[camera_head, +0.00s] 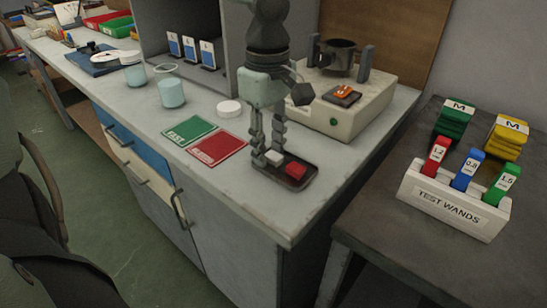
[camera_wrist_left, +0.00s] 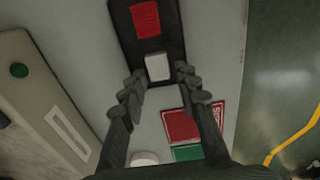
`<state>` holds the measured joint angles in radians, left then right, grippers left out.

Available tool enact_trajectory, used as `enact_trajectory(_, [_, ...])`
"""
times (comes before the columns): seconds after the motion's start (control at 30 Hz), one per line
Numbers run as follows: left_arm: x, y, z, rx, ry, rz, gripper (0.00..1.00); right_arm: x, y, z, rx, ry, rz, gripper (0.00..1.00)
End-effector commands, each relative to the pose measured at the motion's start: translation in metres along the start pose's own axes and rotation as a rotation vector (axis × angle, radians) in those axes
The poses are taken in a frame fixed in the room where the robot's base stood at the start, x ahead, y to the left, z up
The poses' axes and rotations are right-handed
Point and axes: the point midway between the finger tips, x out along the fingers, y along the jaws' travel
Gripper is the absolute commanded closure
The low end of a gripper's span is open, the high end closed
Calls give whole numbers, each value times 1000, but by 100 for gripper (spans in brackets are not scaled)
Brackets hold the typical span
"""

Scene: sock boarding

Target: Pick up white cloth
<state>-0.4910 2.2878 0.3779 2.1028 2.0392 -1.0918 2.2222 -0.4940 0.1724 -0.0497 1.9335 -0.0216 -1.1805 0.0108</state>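The white cloth (camera_head: 274,157) is a small folded block in a dark tray (camera_head: 310,181) near the counter's front corner. The red cloth (camera_head: 296,169) lies beside it in the same tray. My left gripper (camera_head: 267,160) points down over the tray, its fingers apart near the white cloth. In the left wrist view, the left gripper's fingertips (camera_wrist_left: 160,74) stand either side of the near end of the white cloth (camera_wrist_left: 158,67), with small gaps showing. The red cloth (camera_wrist_left: 146,19) lies beyond it. My right gripper is in neither view.
Green (camera_head: 188,130) and red (camera_head: 216,148) cards lie left of the tray. A white round lid (camera_head: 229,108) is behind them. A beige machine (camera_head: 345,109) stands behind the tray. A test wand holder (camera_head: 453,204) stands on the dark table at right.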

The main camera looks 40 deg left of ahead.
Motion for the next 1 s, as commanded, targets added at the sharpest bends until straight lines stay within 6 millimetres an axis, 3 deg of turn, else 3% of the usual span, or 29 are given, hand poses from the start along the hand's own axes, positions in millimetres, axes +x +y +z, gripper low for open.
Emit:
enact_trajectory(0.2, [0, 0, 0, 0, 0, 0, 89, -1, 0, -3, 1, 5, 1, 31])
enact_trajectory(0.63, [-4, 0, 0, 0, 1, 0, 89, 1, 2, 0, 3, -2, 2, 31])
enact_trajectory(0.77, [-17, 1, 0, -1, 0, 3, 89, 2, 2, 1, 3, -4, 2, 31])
enact_trajectory(0.9, [-41, 1, 0, 0, 1, 5, 89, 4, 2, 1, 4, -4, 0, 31])
enact_trajectory(1.0, [-55, -6, -18, -5, -4, 7, 89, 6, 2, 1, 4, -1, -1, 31])
